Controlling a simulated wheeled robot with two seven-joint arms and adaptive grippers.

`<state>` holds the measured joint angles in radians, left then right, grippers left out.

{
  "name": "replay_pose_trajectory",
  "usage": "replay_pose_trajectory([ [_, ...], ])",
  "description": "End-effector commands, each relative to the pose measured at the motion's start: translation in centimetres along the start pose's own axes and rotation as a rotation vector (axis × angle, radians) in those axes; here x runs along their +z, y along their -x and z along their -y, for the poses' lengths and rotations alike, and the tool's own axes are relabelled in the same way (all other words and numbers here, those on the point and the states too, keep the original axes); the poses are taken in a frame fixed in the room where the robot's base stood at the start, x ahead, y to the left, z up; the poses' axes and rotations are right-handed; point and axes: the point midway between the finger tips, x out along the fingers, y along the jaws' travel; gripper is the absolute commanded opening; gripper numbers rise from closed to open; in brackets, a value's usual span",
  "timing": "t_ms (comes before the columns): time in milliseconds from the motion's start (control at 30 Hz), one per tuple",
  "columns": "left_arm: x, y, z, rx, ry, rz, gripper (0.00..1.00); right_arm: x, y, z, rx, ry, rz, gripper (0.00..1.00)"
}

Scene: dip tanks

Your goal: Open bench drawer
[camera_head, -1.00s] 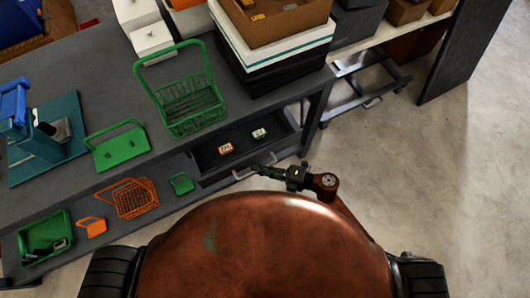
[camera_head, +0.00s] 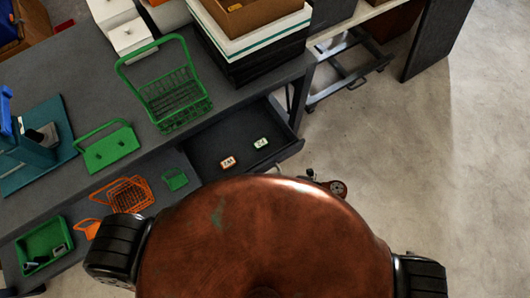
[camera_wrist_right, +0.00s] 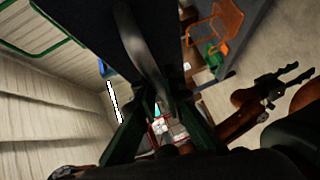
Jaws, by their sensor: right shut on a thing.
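The bench drawer (camera_head: 215,135) is pulled out from under the dark bench, its inside showing in the head view. A small orange-and-white item and a small green-and-white item lie in it. In the wrist view the curved metal drawer handle (camera_wrist_right: 138,50) runs down between the fingers of my right gripper (camera_wrist_right: 160,108), which is shut on it. In the head view my copper body hides the handle and most of that gripper. My left gripper (camera_wrist_right: 290,82) shows at the right of the wrist view, its fingers apart and empty.
On the bench (camera_head: 60,85) stand a green wire basket (camera_head: 175,98), a green carrier plate (camera_head: 108,148) and stacked boxes (camera_head: 255,40). Orange baskets (camera_head: 130,195) and a green tray (camera_head: 42,245) lie on the lower shelf. The floor at right is clear; a wheeled dolly (camera_head: 345,80) stands behind.

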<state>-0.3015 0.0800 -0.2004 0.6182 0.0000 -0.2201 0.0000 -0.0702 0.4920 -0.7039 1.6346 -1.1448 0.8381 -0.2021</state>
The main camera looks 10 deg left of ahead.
Motion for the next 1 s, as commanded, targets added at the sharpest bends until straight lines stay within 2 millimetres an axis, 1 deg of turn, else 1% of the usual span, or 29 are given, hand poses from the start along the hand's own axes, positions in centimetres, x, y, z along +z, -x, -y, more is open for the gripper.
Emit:
replay_pose_trajectory([
  [100,0.1,0.0,0.0,0.0,0.0,0.001,0.4,0.1,0.1,0.1,-0.002,0.0,0.003,0.0],
  [133,0.1,0.0,0.0,0.0,0.0,0.001,0.4,0.1,0.1,0.1,-0.002,0.0,0.003,0.1],
  [367,0.1,0.0,0.0,0.0,0.0,0.001,0.4,0.1,0.1,0.0,-0.001,0.0,0.003,0.26],
  [400,0.0,0.0,0.0,0.0,0.0,0.001,0.4,0.1,0.1,0.0,-0.001,0.0,0.002,0.27],
  [667,-0.3,0.0,0.1,-0.002,0.001,-0.004,0.4,0.1,0.1,0.0,-0.001,0.0,0.002,0.27],
  [767,-0.3,0.0,0.1,-0.001,0.001,-0.004,0.4,0.1,0.8,0.1,-0.003,0.0,0.003,0.27],
  [833,-0.3,0.0,0.1,-0.001,0.0,-0.004,0.4,0.0,1.7,0.1,-0.003,-0.001,0.003,0.27],
  [1000,-0.2,0.0,0.1,-0.001,0.0,-0.004,0.4,0.0,5.2,0.2,-0.005,-0.001,0.003,0.27],
])
